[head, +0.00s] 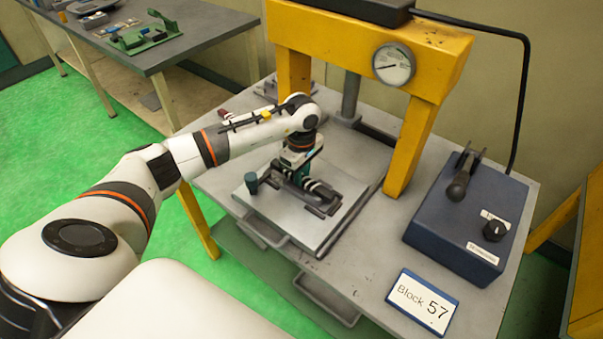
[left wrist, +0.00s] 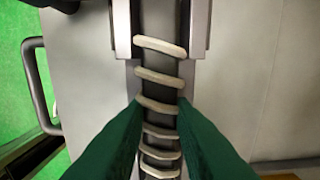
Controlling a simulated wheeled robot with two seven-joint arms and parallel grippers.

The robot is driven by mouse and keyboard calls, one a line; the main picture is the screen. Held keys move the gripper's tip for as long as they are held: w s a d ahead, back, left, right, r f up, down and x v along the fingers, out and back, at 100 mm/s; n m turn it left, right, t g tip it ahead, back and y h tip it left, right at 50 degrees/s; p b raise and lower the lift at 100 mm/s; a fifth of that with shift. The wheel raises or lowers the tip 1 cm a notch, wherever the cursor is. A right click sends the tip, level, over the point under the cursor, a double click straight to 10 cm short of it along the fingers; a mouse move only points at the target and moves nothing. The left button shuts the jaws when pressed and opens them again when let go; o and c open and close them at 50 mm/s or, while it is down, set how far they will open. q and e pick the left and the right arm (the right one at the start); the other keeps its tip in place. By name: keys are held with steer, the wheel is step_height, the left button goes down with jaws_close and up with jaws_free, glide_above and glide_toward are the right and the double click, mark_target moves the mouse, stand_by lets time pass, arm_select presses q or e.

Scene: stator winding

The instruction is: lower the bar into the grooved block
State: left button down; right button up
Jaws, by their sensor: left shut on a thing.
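My left gripper (head: 298,172) points down over the metal plate on the press table. In the left wrist view its two green fingers (left wrist: 160,108) are closed on the sides of a dark bar (left wrist: 151,60) wrapped with several pale rings. The bar runs away from the fingers between two light grey walls, which look like the grooved block (left wrist: 122,35). Whether the bar rests on the groove's floor or hangs above it I cannot tell. In the head view the gripper partly hides the bar and block. My right gripper is not in view.
The metal plate (head: 283,222) lies on the grey table under a yellow press frame (head: 408,150) with a gauge.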

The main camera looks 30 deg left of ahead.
arm_select(q)
steer(key=c, duration=0.8)
jaws_free()
steer(key=shift+o, duration=0.2)
step_height(320, 180, up, 9)
steer(key=p, duration=0.5)
stand_by(0.4)
